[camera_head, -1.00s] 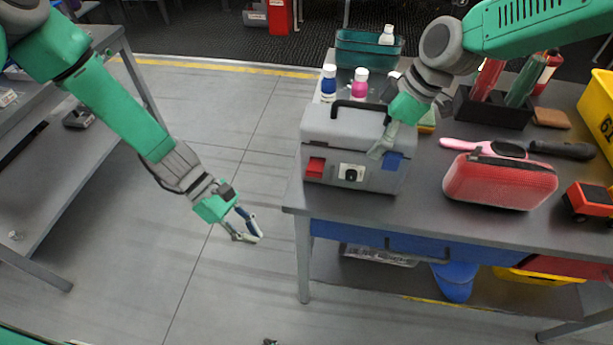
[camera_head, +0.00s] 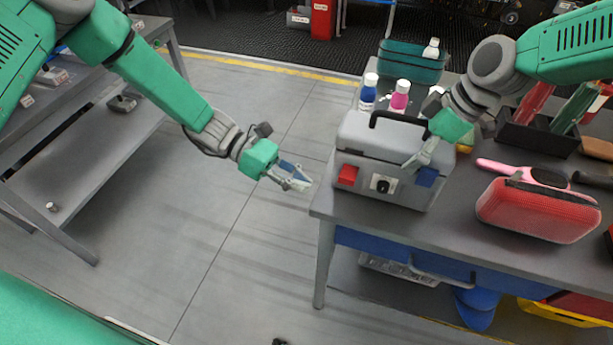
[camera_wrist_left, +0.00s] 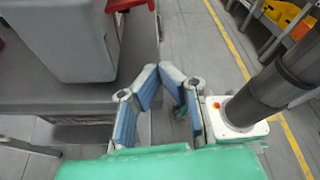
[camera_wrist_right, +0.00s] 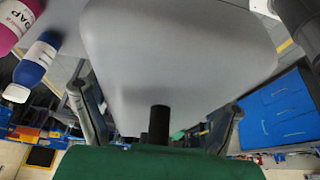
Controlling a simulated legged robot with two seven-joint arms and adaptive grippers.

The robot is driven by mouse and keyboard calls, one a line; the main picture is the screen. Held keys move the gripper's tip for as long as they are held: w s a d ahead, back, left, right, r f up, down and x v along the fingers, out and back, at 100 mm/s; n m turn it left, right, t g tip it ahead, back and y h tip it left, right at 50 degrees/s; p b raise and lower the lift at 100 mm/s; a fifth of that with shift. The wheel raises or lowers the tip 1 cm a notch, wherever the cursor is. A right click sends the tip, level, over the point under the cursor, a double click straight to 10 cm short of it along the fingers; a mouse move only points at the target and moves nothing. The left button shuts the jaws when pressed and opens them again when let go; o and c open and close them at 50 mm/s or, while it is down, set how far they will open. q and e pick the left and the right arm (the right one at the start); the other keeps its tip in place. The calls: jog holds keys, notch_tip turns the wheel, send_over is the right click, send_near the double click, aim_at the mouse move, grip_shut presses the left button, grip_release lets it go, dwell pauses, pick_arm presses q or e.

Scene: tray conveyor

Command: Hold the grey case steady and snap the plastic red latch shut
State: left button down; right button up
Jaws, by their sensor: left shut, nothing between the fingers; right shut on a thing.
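The grey case (camera_head: 385,190) stands upright on the table, with a black handle on its lid. The red latch (camera_head: 347,175) is on its front at the left; a red part sticking out from the case in the left wrist view (camera_wrist_left: 125,4) looks like it. A blue latch (camera_head: 426,177) is at the front right. My right gripper (camera_head: 412,165) is shut on the case near the blue latch; the case fills the space between its fingers in the right wrist view (camera_wrist_right: 155,95). My left gripper (camera_head: 306,185) is shut and empty, left of the case and apart from it.
A red zip case (camera_head: 540,208) lies to the right. The table's left edge is close to the case. Open floor lies left of it.

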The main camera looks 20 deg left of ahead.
aim_at(341, 167)
pick_arm(q)
jog(key=x, duration=0.7)
jog(key=shift+s+d+f, duration=0.1)
jog(key=shift+d+f, duration=0.05)
jog(key=shift+d, duration=0.15)
jog(key=r, duration=0.1)
jog(key=w+r, duration=0.1)
jog(key=shift+r, duration=0.25)
jog(key=shift+w+r, duration=0.1)
jog(key=shift+r, duration=0.6)
jog(key=shift+r+n+g, duration=0.3)
jog(key=shift+n, duration=0.1)
notch_tip(341, 167, up, 2)
jog(key=n+g, duration=0.2)
jog(key=n, duration=0.1)
jog(key=shift+w+n+h, duration=0.15)
jog(key=shift+n+h, duration=0.15)
jog(key=shift+n, duration=0.1)
jog(key=r+n, duration=0.1)
jog(key=n, duration=0.1)
jog(key=w+n+g+h, duration=0.1)
jog(key=shift+r+n, duration=0.4)
jog(key=shift+s, duration=0.55)
jog(key=a, duration=0.9)
jog(key=shift+w+a, duration=0.25)
jog(key=shift+a, duration=0.1)
